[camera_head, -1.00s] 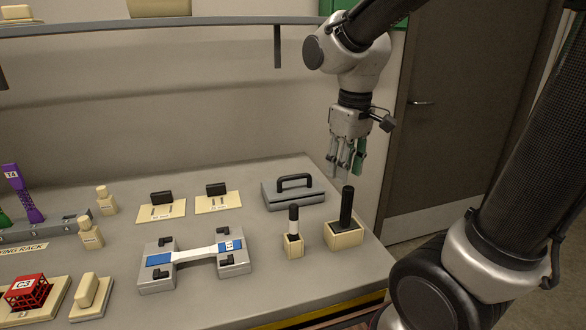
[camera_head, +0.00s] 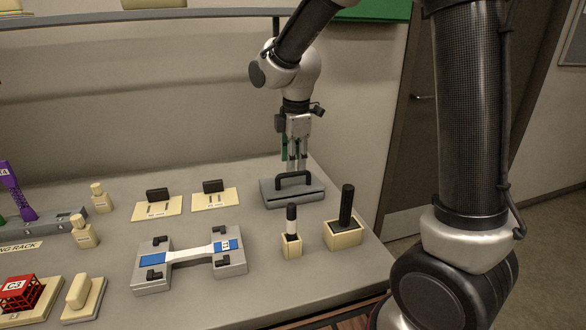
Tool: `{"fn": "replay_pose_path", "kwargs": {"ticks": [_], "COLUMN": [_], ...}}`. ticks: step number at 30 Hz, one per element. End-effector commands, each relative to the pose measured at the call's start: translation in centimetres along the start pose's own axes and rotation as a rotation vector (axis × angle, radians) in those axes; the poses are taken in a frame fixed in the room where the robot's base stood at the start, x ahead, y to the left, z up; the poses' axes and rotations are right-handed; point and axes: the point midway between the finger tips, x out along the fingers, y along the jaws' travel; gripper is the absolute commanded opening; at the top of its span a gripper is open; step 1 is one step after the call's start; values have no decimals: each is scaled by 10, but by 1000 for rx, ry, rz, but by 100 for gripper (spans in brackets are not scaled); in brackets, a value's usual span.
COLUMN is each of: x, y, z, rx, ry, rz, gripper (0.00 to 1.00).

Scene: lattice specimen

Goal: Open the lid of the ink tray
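The ink tray (camera_head: 308,194) is a flat grey box at the back right of the bench. Its lid looks closed and carries a black arched handle (camera_head: 294,174). My gripper (camera_head: 293,168) points down, just above and behind the handle as seen from the head camera. Its fingertips end near the handle's top and are partly hidden by it. I cannot tell whether they touch the handle or how far apart the fingers are.
Cream blocks holding a white-and-black marker (camera_head: 291,228) and a black roller (camera_head: 346,207) stand in front of the tray. A grey fixture with a dog-bone specimen (camera_head: 196,252) lies to the left. Two cream plates with black stamps (camera_head: 212,194) sit left of the tray.

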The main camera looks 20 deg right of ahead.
Motion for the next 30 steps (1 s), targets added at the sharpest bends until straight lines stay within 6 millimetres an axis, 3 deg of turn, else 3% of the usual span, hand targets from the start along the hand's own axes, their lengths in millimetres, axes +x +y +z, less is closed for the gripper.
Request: {"fn": "replay_pose_path", "kwargs": {"ticks": [6,17,23,30], "x": [30,37,36,36], "y": [-1,0,0,0], "z": [0,0,0,0], "rx": [2,2,2,2], "ry": [-1,0,0,0], "rz": [-2,-1,-1,-1], "gripper": [35,35,0,0]}}
